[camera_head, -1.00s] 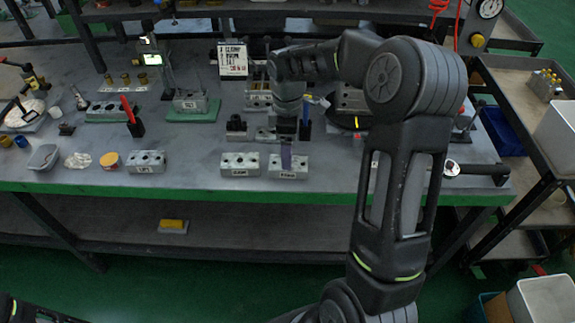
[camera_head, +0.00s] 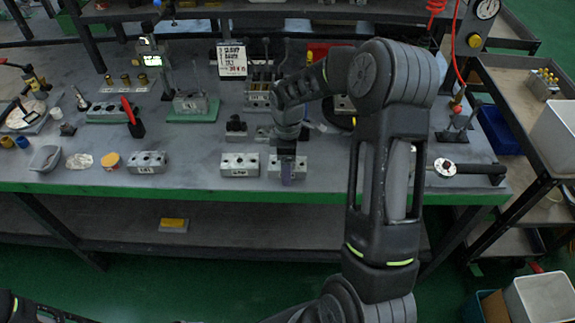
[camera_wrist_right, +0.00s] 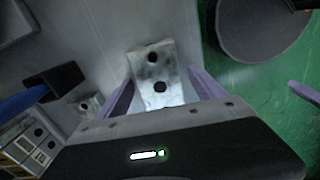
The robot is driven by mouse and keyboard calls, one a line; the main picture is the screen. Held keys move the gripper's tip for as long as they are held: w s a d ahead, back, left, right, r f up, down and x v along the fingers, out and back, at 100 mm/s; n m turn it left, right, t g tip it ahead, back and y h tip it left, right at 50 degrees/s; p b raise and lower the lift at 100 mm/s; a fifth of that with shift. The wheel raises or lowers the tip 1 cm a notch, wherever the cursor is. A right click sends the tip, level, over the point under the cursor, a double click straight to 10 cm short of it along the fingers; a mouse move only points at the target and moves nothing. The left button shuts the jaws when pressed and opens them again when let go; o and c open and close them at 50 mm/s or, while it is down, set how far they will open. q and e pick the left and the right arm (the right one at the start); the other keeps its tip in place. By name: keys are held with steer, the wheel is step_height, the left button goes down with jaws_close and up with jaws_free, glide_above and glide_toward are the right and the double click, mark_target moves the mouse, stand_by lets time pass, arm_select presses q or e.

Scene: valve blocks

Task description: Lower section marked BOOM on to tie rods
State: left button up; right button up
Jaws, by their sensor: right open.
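My right gripper (camera_head: 288,172) is at the front of the table, over a grey metal block (camera_head: 301,168). Its purple fingers are apart, one on each side of the block, which shows between them in the right wrist view (camera_wrist_right: 150,68) with two dark holes in its top. I cannot tell whether the fingers touch it. The block's front label is covered by the gripper, so I cannot read BOOM. Upright rods (camera_head: 266,62) stand behind, near a grey block (camera_head: 257,98), partly hidden by my right arm. My left gripper is not in view.
Another labelled block (camera_head: 240,165) sits just left of the gripped spot, and a further one (camera_head: 148,162) farther left. A dark fitting (camera_head: 236,130) stands behind. A printed card (camera_head: 232,60) stands at the back. The green table edge (camera_head: 200,194) is close in front.

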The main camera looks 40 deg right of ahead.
stand_by(0.5)
jaws_close()
stand_by(0.7)
